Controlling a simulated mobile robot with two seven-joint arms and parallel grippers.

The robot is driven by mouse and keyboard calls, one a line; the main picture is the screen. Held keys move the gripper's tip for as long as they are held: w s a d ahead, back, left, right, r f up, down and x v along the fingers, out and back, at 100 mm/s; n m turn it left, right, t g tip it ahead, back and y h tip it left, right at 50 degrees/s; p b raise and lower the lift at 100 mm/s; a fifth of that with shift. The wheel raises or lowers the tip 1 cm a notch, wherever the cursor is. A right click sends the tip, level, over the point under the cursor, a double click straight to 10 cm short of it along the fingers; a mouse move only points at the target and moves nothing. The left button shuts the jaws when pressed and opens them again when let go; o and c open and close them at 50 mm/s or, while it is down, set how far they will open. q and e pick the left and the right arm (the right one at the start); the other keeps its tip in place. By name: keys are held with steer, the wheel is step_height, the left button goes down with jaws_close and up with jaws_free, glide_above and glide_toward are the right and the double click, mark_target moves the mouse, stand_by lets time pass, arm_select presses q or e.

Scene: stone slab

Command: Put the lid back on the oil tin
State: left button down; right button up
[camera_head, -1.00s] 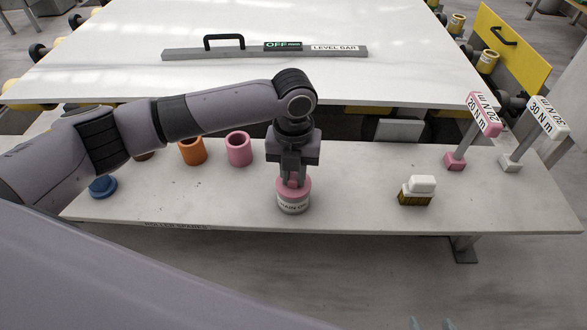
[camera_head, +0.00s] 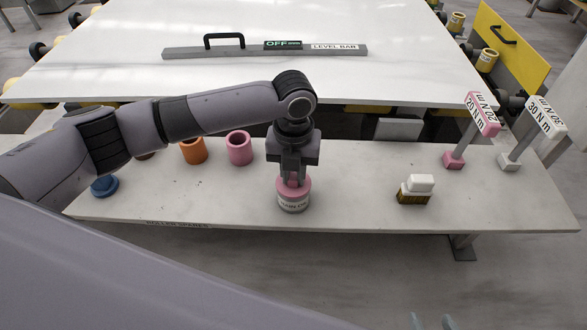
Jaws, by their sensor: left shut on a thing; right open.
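The oil tin (camera_head: 293,205) is a short round tin with a pale label, standing upright near the front edge of the stone slab. A pink lid (camera_head: 301,190) sits at its top, and I see no clear gap between lid and tin. My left gripper (camera_head: 293,182) points straight down over the tin and is shut on the lid's upper part. The fingers hide the middle of the lid. My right gripper (camera_head: 432,322) shows only as fingertips at the bottom edge, apart and empty, away from the slab.
On the slab (camera_head: 345,190) stand an orange cup (camera_head: 193,151), a pink cup (camera_head: 239,148), a blue piece (camera_head: 104,186), a white-topped brush (camera_head: 416,190) and two torque-labelled tools (camera_head: 455,160) (camera_head: 510,162). A level bar (camera_head: 264,52) lies on the white table behind. The slab between tin and brush is clear.

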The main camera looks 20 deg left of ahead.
stand_by(0.4)
arm_select(q)
steer(key=shift+c, duration=2.2)
jaws_free()
step_height(320, 180, up, 5)
steer(key=p, duration=0.5)
steer(key=shift+r, duration=0.95)
